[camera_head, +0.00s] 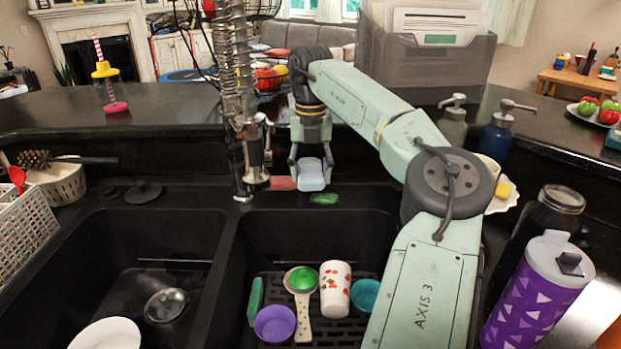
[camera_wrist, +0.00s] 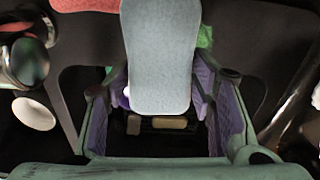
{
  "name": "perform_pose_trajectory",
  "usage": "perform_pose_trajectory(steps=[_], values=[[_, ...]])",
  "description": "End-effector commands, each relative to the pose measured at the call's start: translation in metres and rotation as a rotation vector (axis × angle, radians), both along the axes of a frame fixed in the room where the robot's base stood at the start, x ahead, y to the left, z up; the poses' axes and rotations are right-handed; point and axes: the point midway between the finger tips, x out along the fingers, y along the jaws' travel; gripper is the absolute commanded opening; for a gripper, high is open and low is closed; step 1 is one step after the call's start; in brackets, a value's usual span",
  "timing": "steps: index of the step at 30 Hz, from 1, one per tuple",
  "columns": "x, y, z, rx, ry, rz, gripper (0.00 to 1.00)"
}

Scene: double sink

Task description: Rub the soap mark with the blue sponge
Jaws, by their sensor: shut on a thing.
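My gripper (camera_head: 311,165) is shut on the blue sponge (camera_head: 312,178), a pale blue-grey rounded block, above the ledge behind the right sink basin. In the wrist view the sponge (camera_wrist: 160,55) sticks out between the fingers and covers much of the surface behind it. A shiny green patch (camera_head: 324,198), which looks like the soap mark, lies on the ledge just below and right of the sponge. Only a bit of green (camera_wrist: 204,37) shows beside the sponge in the wrist view. Whether the sponge touches the ledge or the patch I cannot tell.
A flat red thing (camera_head: 282,184) lies left of the sponge. The faucet (camera_head: 245,150) stands close left of my gripper. The right basin (camera_head: 262,236) holds a white spotted cup (camera_head: 335,290), a purple bowl (camera_head: 275,323) and other dishes. Soap dispensers (camera_head: 453,122) stand at right.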

Motion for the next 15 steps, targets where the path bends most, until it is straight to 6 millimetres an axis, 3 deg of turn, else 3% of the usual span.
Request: perform_pose_trajectory(steps=[10, 15], values=[[0.0, 0.0, 0.002, 0.0, 0.0, 0.0, 0.27], [0.0, 0.0, 0.013, 0.001, -0.001, -0.002, 0.27]])
